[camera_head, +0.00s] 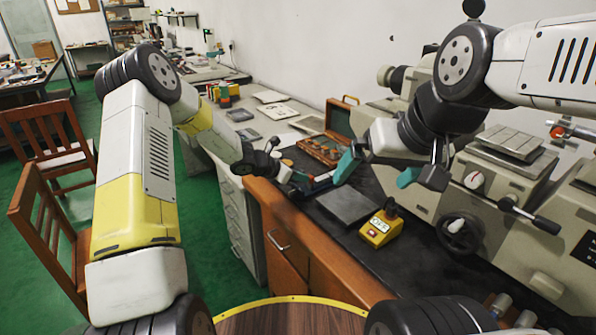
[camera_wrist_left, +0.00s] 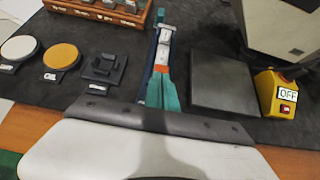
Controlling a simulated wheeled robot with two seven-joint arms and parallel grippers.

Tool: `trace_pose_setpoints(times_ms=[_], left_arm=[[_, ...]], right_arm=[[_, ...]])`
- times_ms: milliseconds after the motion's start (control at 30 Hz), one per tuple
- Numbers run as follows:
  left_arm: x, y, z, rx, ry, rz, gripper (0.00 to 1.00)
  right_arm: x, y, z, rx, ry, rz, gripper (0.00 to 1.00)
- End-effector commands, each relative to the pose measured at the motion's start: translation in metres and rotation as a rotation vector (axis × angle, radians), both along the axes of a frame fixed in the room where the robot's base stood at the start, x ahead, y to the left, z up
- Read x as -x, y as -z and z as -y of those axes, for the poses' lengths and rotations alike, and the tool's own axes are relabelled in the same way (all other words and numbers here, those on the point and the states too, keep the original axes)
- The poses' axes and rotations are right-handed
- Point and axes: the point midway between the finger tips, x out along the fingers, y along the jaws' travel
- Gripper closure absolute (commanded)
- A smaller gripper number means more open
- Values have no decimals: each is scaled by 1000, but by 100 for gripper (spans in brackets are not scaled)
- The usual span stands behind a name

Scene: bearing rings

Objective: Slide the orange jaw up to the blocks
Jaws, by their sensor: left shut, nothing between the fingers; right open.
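In the left wrist view, my left gripper (camera_wrist_left: 162,92) is shut and empty, its teal fingertips at the near end of a narrow dark blue fixture (camera_wrist_left: 152,58). My right gripper (camera_head: 378,170) is open and empty above the bench, teal fingers wide apart.
A dark flat plate (camera_wrist_left: 224,82) lies right of the fixture, with a yellow switch box (camera_wrist_left: 280,95) beyond it. A black stand (camera_wrist_left: 104,68), an orange disc (camera_wrist_left: 62,56) and a white disc (camera_wrist_left: 19,48) lie left. A wooden tray (camera_wrist_left: 100,10) stands behind.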

Motion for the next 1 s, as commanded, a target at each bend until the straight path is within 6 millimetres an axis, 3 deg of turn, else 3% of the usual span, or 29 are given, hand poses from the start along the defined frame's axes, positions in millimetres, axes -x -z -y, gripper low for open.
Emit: trace_pose_setpoints(times_ms=[700, 1000], left_arm=[[-11, 0, 19, -1, 2, -1, 100], [-8, 0, 12, -1, 0, -1, 100]], right_arm=[[0, 0, 0, 0, 0, 0, 0], [0, 0, 0, 0, 0, 0, 0]])
